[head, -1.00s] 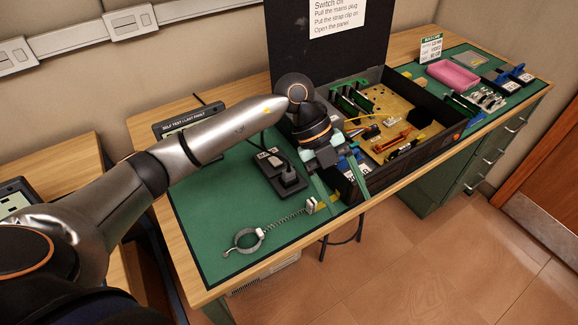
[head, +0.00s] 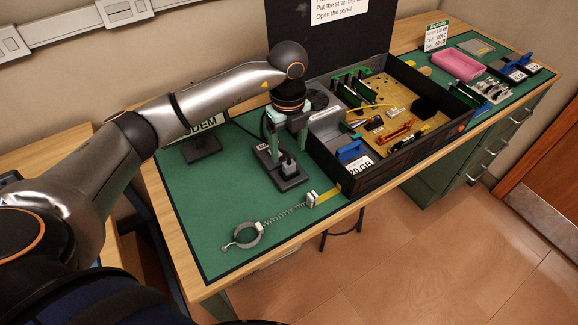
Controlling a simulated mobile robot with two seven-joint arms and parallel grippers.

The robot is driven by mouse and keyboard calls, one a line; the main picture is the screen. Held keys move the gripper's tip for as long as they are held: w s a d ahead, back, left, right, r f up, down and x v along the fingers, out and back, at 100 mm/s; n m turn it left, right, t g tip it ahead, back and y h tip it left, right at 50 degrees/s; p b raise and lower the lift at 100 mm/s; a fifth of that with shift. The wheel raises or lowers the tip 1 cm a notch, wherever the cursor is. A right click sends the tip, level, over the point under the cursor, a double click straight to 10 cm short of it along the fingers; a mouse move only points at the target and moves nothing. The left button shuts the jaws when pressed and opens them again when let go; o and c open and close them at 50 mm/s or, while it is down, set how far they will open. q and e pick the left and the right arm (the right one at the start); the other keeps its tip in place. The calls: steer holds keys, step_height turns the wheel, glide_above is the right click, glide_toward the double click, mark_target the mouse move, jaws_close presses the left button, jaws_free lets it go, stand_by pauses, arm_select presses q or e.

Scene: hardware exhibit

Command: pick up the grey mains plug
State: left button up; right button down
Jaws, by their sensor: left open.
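The grey mains plug (head: 288,168) sits in a dark socket block (head: 291,184) on the green mat, left of the open computer case. A cable runs to the block from the upper left. My left gripper (head: 288,150) points down over the block, with its two green fingers open. The fingers show on the left and right of the plug's upper part in the picture. I cannot tell whether they touch it. The gripper partly hides the plug and the block's switch end. My right gripper is out of view.
The open black case (head: 345,190) stands close on the right, with its tall lid behind. A wrist strap (head: 247,235) with a coiled cord lies in front on the mat (head: 200,215). The mat's left part is clear.

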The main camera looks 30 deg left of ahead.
mark_target(289, 163)
arm_select(q)
step_height(289, 163, down, 4)
steer(key=shift+d+f, duration=0.15)
steer(key=shift+f, duration=0.1)
steer(key=c, duration=1.1)
